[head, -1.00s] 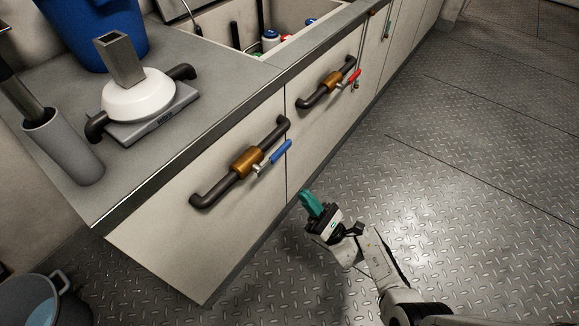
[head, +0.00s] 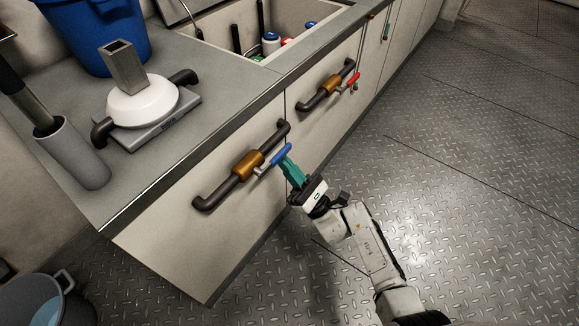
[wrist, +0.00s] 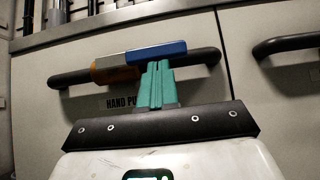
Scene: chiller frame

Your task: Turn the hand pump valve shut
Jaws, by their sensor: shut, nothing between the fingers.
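The hand pump valve is a brass body (head: 247,165) on a dark pipe on the pale cabinet front, with a blue lever (head: 281,154) lying roughly along the pipe. In the wrist view the fingertips (wrist: 158,66) overlap the lever's lower edge. I cannot tell whether they touch it.
A second brass valve (head: 328,87) with a red lever (head: 353,79) sits farther along the cabinet. The grey counter (head: 215,75) overhangs above, with a blue bin (head: 100,35) and a white domed device (head: 142,103). A bucket (head: 45,300) stands lower left. The metal floor at right is clear.

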